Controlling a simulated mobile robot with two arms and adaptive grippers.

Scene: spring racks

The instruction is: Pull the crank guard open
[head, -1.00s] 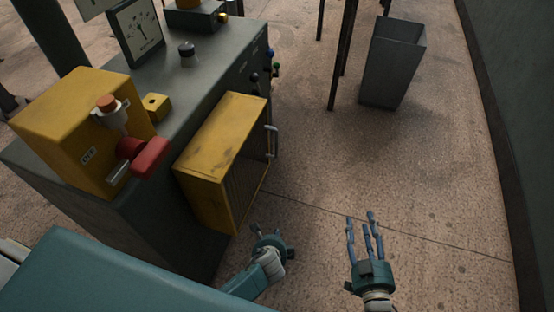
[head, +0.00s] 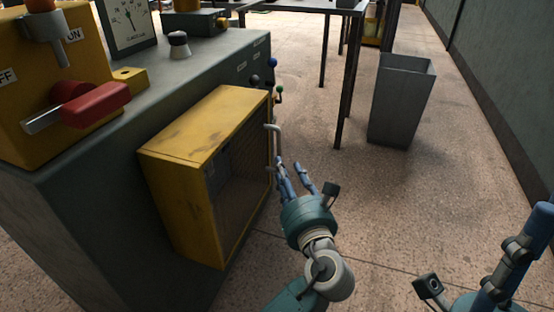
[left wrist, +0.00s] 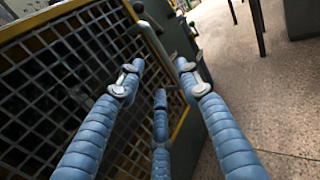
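The crank guard (head: 198,135) is a yellow box with a mesh front, on the side of the grey machine. It looks closed. Its pale bar handle (head: 274,140) stands on the front near the far edge. My left gripper (head: 290,168) is just in front of the handle, fingers pointing at it. In the left wrist view its blue fingers are spread, with the mesh (left wrist: 60,75) behind them and the handle (left wrist: 155,45) ahead between the fingertips. Contact cannot be told. My right gripper (head: 532,235) is partly in view at the lower right, with its fingertips not clear.
The grey machine (head: 110,185) carries a yellow switch box (head: 95,60) with a red lever (head: 95,104). Small coloured knobs (head: 279,90) sit beyond the guard. A grey bin (head: 400,105) and a table stand farther back. The floor to the right is clear.

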